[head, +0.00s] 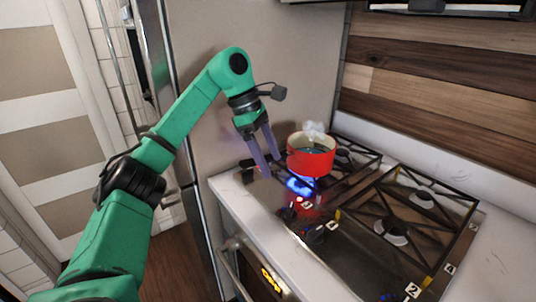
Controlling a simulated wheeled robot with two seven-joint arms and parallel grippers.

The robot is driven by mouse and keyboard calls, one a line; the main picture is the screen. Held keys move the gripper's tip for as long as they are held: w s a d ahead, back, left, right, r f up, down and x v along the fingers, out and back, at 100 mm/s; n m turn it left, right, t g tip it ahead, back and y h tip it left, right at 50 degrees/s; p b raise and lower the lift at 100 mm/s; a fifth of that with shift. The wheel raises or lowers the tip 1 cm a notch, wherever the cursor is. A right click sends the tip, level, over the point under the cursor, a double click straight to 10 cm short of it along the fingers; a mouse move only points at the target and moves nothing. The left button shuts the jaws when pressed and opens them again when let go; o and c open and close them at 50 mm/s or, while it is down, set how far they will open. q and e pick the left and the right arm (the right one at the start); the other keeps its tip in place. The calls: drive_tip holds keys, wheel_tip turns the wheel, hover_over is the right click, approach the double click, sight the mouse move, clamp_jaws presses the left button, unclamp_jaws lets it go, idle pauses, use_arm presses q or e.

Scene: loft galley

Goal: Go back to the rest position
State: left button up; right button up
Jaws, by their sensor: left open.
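My left gripper (266,153) is at the end of my green left arm, which reaches in from the left. Its two fingers point down and are apart, with nothing between them. It hangs just left of a red pot (311,155) on the gas stove (345,238). The fingertips are near the stove's left edge. I cannot tell whether a finger touches the stove. My right gripper is not in view.
A blue flame (300,186) burns below the red pot, and steam (313,128) rises from it. Black grates (425,196) cover the burners. A white counter (225,184) surrounds the stove, with an oven (262,272) below. A wooden backsplash (440,70) stands behind.

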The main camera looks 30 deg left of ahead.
use_arm(q)
drive_tip(key=shift+a+r, duration=0.15)
drive_tip(key=shift+r, duration=0.3)
